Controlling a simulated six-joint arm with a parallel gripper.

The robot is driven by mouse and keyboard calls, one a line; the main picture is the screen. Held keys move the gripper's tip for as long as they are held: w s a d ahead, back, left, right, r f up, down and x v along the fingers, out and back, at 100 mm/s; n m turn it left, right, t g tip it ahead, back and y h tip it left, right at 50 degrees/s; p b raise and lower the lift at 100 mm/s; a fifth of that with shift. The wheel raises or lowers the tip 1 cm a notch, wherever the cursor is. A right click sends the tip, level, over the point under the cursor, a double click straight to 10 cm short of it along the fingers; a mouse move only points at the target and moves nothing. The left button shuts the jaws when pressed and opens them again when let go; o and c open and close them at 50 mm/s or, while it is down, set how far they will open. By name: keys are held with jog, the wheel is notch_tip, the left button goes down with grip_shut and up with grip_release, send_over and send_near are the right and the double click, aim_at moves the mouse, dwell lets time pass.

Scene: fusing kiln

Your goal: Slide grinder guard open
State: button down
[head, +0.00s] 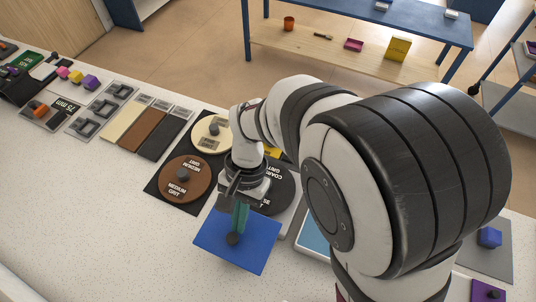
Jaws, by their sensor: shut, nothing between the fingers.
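Behind the panel are a brown disc marked medium grit (184,185), a dark disc marked coarse grit (277,196) and a cream disc (203,139). My wrist partly covers the coarse disc.
Cream, brown and black strips (141,131) lie left of the discs. A light-blue tray (313,237) is partly hidden behind my arm. A blue block (489,237) sits on a grey mat at right. The worktop left of the panel is clear. A blue-framed bench (350,28) stands beyond.

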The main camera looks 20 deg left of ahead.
jog(key=shift+s, duration=0.3)
